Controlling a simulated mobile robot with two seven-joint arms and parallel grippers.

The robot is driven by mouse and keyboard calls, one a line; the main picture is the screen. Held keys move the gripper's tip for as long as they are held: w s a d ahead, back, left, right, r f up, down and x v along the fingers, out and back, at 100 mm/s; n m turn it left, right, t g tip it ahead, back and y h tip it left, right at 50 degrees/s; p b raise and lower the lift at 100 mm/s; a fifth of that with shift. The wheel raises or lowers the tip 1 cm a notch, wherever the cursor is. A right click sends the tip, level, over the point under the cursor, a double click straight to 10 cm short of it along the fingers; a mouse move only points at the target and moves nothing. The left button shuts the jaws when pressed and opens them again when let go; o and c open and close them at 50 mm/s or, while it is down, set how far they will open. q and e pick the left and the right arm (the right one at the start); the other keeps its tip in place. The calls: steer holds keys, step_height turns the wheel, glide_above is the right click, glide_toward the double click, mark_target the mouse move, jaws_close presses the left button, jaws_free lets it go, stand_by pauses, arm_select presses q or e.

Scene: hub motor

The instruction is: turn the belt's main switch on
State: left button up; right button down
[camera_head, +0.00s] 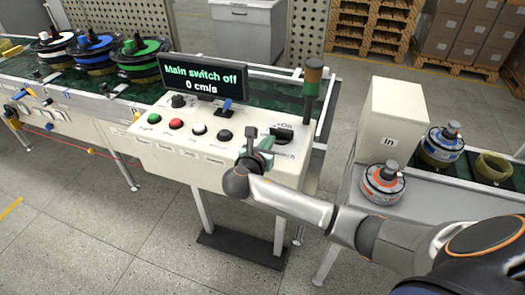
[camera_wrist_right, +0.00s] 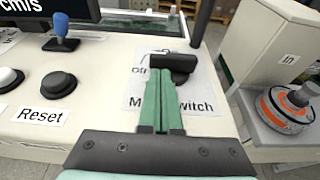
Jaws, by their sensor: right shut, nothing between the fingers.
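The main switch is a black rotary handle (camera_wrist_right: 175,62) on a white label plate (camera_wrist_right: 205,98) reading "Main Switch" and "Off", partly covered by my fingers. In the head view the switch (camera_head: 283,132) sits at the right end of the white control panel (camera_head: 205,165). Its handle lies crosswise in the wrist view. My right gripper (camera_wrist_right: 160,76) has its green fingers together and empty, with the tips just in front of the handle; whether they touch it I cannot tell. It also shows in the head view (camera_head: 266,143). The display (camera_head: 203,77) reads "Main switch off, 0 cm/s". My left gripper is out of view.
Green, red, white and black buttons line the panel left of the switch. A blue-topped lever (camera_head: 225,105) and a signal tower (camera_head: 312,85) stand behind. A box marked "In" (camera_head: 388,120) and a motor (camera_head: 382,182) stand right. Reels (camera_head: 140,57) sit on the belt at left.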

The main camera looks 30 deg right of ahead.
steer(key=shift+w+d, duration=0.65)
steer(key=shift+d, duration=0.05)
steer(key=shift+w, duration=0.1)
steer(key=shift+f+b, duration=0.1)
steer(key=shift+b, duration=0.2)
steer(key=shift+g+h, duration=0.3)
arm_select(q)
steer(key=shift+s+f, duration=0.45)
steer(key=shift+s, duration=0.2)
arm_select(e)
steer(key=shift+m, duration=0.3)
arm_select(q)
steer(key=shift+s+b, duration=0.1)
steer(key=shift+b, duration=0.2)
arm_select(e)
steer(key=shift+w+g, duration=0.1)
steer(key=shift+g, duration=0.2)
